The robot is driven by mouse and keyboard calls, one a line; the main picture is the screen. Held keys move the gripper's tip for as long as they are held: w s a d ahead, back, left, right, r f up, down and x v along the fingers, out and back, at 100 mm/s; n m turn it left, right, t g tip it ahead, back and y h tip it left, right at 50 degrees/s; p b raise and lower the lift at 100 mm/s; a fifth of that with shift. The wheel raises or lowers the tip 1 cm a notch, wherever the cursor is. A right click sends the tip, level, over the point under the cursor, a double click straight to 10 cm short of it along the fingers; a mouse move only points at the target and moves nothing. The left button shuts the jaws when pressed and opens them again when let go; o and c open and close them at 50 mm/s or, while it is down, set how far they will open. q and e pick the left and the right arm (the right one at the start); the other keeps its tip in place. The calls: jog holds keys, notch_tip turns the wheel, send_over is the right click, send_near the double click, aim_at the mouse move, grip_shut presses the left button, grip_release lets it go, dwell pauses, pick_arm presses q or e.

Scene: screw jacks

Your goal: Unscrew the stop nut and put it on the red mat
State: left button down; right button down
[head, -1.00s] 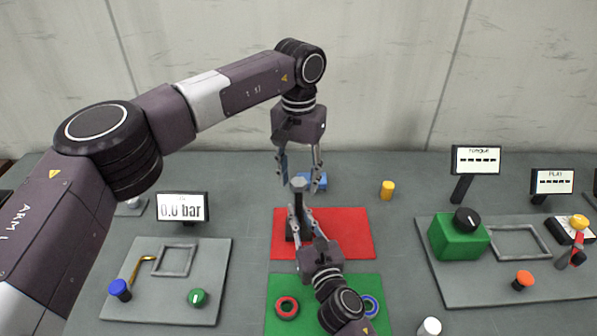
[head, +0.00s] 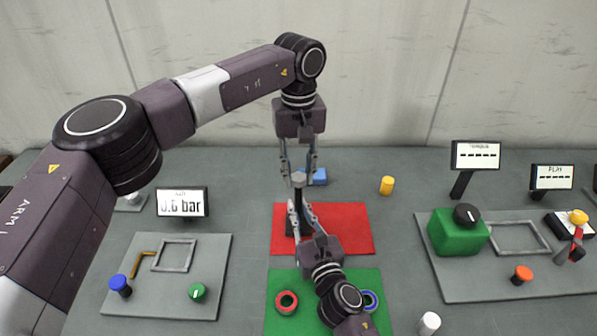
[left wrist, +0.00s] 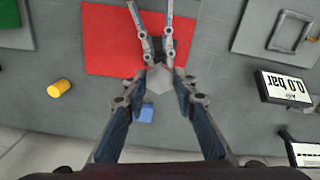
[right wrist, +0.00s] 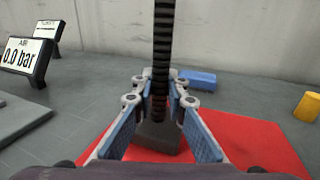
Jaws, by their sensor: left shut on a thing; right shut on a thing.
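The screw jack stands upright, its dark base (right wrist: 160,138) on the red mat (head: 345,230). Its dark threaded spindle (right wrist: 163,40) rises from the base. The grey hexagonal stop nut (head: 299,179) is at the spindle's top; it also shows in the left wrist view (left wrist: 159,79). My left gripper (head: 299,174) points down from above and is shut on the nut. My right gripper (head: 298,211) comes in from the front, lower down, and is shut on the spindle (right wrist: 160,88). Its fingers partly hide the spindle.
A blue block (head: 318,177) lies behind the mat and a yellow cylinder (head: 387,185) stands right of it. A green mat (head: 322,280) in front holds a red ring (head: 287,303) and a blue ring (head: 371,301). Grey panels (head: 225,260) (head: 440,280) with knobs flank both sides.

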pick_arm(q)
jog(key=n, duration=0.7)
jog(key=shift+n, duration=0.4)
jog(key=n, duration=0.7)
jog(key=shift+n, duration=0.3)
jog(key=n, duration=0.7)
jog(key=shift+r+n, duration=0.1)
jog(key=shift+n, duration=0.3)
jog(key=n, duration=0.3)
jog(key=shift+n, duration=0.4)
jog(key=n, duration=0.3)
jog(key=shift+w+n, duration=0.1)
jog(key=shift+n, duration=0.3)
jog(key=n, duration=0.7)
jog(key=shift+n, duration=0.3)
jog(key=n, duration=0.5)
jog(key=shift+n, duration=0.4)
jog(key=n, duration=0.3)
jog(key=shift+a+r+n, duration=0.1)
jog(key=shift+n, duration=0.3)
jog(key=n, duration=0.3)
jog(key=shift+n, duration=0.3)
jog(key=n, duration=0.5)
jog(key=shift+s+d+n, duration=0.2)
jog(key=shift+d+n, duration=0.1)
jog(key=shift+n, duration=0.1)
jog(key=shift+w+a+n, duration=0.1)
jog(key=shift+a+n, duration=0.05)
jog(key=shift+n, duration=0.65)
